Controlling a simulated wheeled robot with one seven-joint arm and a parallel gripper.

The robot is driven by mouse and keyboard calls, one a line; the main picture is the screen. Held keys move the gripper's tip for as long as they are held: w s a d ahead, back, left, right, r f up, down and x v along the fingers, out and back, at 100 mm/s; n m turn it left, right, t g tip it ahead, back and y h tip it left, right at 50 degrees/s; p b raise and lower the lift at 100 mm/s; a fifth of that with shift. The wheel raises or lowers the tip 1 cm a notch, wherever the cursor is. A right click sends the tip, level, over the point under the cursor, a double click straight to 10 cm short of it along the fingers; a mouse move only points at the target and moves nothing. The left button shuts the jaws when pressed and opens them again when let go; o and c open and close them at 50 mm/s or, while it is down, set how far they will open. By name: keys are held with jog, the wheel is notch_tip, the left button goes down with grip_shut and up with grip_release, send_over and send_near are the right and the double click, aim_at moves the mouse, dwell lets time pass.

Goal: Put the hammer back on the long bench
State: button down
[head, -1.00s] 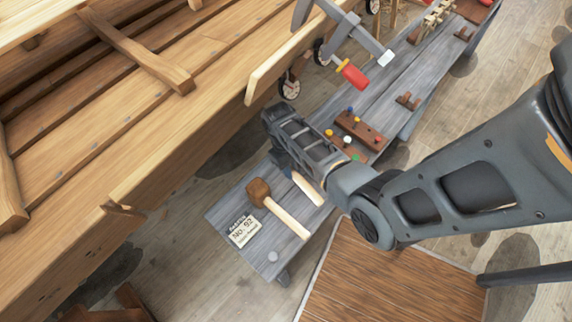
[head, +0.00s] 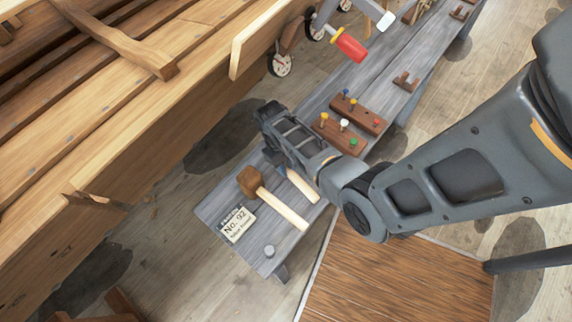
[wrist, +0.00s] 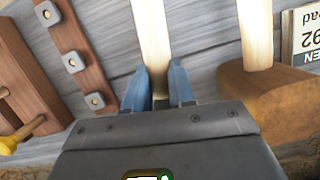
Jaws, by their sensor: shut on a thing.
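My gripper (wrist: 158,72) is shut on a pale wooden handle (wrist: 150,35), low over the near end of the long grey bench (head: 372,75). The handle's end (head: 303,186) shows below my gripper (head: 285,155) in the head view. I take it for the hammer's; its head is hidden in both views. I cannot tell whether it touches the bench. A wooden mallet (head: 248,181) with a brown block head lies beside it on the bench; it also shows at the right in the wrist view (wrist: 268,100).
A label card (head: 237,225) lies near the bench's end. Dark wooden blocks (head: 340,137) with coloured pegs stand just beyond my gripper. A red-handled tool (head: 350,45) shows farther up. The wooden hull (head: 130,120) is on the left. Bare bench shows past the blocks.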

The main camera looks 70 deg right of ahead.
jog(key=shift+f+b, duration=0.3)
jog(key=shift+f, duration=0.1)
dwell(0.4)
jog(key=c, duration=0.9)
grip_release()
jog(key=shift+o, duration=0.2)
notch_tip(320, 180, up, 8)
jog(key=p, duration=0.8)
jog(key=shift+r, duration=0.1)
